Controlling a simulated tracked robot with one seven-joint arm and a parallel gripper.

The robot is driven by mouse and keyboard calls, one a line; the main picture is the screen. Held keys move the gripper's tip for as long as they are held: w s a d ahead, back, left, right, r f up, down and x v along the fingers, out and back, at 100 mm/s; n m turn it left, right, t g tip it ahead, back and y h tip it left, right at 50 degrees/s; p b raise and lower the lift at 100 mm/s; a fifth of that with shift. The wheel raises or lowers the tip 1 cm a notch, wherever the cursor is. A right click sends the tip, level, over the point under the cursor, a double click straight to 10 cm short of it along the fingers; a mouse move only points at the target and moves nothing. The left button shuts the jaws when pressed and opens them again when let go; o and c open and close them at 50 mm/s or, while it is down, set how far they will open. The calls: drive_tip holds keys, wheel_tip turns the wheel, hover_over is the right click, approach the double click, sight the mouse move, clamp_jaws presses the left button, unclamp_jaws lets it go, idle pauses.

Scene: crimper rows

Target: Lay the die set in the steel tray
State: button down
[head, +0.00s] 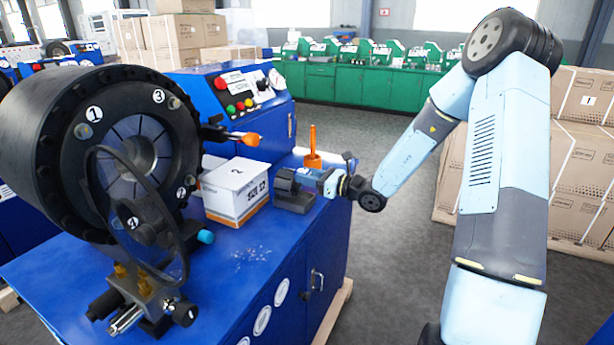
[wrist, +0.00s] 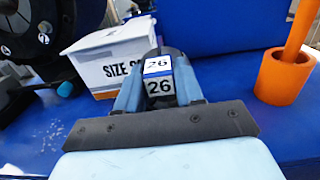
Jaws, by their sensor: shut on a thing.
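The die set (wrist: 160,86) is a dark, rounded block with a white and blue label reading 26. In the wrist view it sits between the two blue fingers of my gripper (wrist: 158,92), which is shut on it. In the head view the dark die set (head: 286,181) is at the tip of my gripper (head: 309,180), low over the right end of the blue machine top. Whether it touches the surface beneath cannot be told. I cannot make out a steel tray in either view.
A white and orange box (head: 237,190) stands just left of the die set. An orange upright holder (head: 312,158) stands behind it, at right in the wrist view (wrist: 279,80). The large black crimper head (head: 110,150) is further left.

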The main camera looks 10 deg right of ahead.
drive_tip(key=shift+f, duration=0.8)
drive_tip(key=c, duration=1.1)
unclamp_jaws()
drive_tip(key=o, duration=0.5)
drive_tip(key=shift+c, duration=0.2)
drive_tip(key=shift+f, duration=0.1)
drive_tip(key=shift+s+d, duration=0.1)
drive_tip(key=v, duration=1.3)
drive_tip(key=shift+d, duration=0.3)
drive_tip(key=shift+s, duration=0.1)
